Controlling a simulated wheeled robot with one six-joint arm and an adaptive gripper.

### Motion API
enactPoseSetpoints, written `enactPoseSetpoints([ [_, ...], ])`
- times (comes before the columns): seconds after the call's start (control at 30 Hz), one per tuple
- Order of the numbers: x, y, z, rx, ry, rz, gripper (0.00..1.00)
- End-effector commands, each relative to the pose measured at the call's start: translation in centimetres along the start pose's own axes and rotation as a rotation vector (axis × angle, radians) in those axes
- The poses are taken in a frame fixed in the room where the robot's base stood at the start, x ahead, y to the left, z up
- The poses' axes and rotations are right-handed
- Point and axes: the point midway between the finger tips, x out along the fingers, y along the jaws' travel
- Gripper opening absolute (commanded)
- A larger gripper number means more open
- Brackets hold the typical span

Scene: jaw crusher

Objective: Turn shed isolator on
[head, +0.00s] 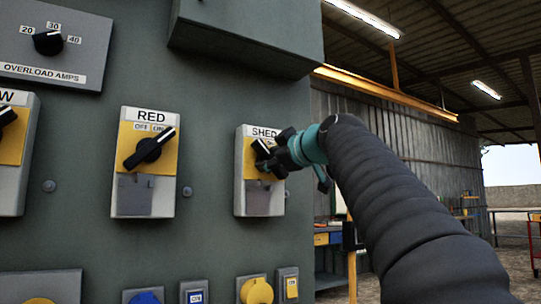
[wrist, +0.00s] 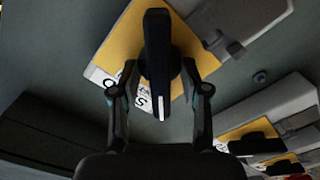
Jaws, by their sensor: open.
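The SHED isolator (head: 258,195) is a pale box with a yellow plate on the green panel, in the middle of the head view. My gripper (head: 268,158) is at its black knob and hides much of it there. In the wrist view the knob (wrist: 157,45) stands between my two open fingers, one on each side, with small gaps seeming to show. The knob's white line points down in that view, toward the S end of the partly hidden label (wrist: 143,102). The OFF and ON marks cannot be read clearly.
The RED isolator (head: 146,185) is to the left, its pointer toward the upper right. Another isolator (head: 12,180) is at the left edge. A green box (head: 245,35) juts out above. Sockets (head: 257,290) line the bottom. Open shed space lies to the right.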

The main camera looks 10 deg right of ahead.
Motion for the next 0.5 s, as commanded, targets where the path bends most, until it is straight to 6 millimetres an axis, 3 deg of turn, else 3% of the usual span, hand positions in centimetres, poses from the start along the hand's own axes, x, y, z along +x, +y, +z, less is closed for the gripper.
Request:
enactPoseSetpoints([
  [0.33,0.35,-0.01,-0.02,0.0,0.0,0.001,0.46],
  [0.5,0.34,0.0,0.0,0.0,0.0,0.001,0.03],
])
